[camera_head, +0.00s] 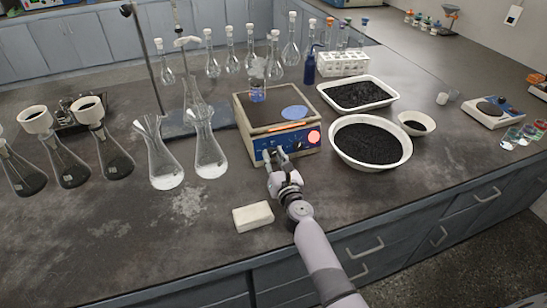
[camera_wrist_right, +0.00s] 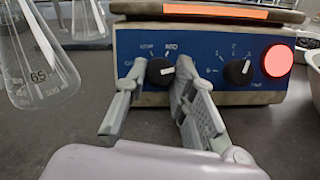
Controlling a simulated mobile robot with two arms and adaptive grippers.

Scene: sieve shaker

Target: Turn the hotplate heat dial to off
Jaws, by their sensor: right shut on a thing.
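The hotplate (camera_head: 262,118) stands on the bench with a blue front panel, which fills the upper part of the right wrist view (camera_wrist_right: 205,88). The panel carries a black left dial (camera_wrist_right: 160,70), a black right dial (camera_wrist_right: 238,71) and a lit red lamp (camera_wrist_right: 277,61). The white mark on the left dial points to the right. The printed labels are too small to read surely. My right gripper (camera_head: 274,156) is at the panel's left part, its fingers (camera_wrist_right: 150,95) shut on the left dial from both sides. The right dial is untouched. My left gripper is out of view.
Glass flasks (camera_head: 208,155) are close on the left, and a bowl of dark grains (camera_head: 402,138) is close on the right. A white block (camera_head: 253,216) lies in front. The bench's front left is clear.

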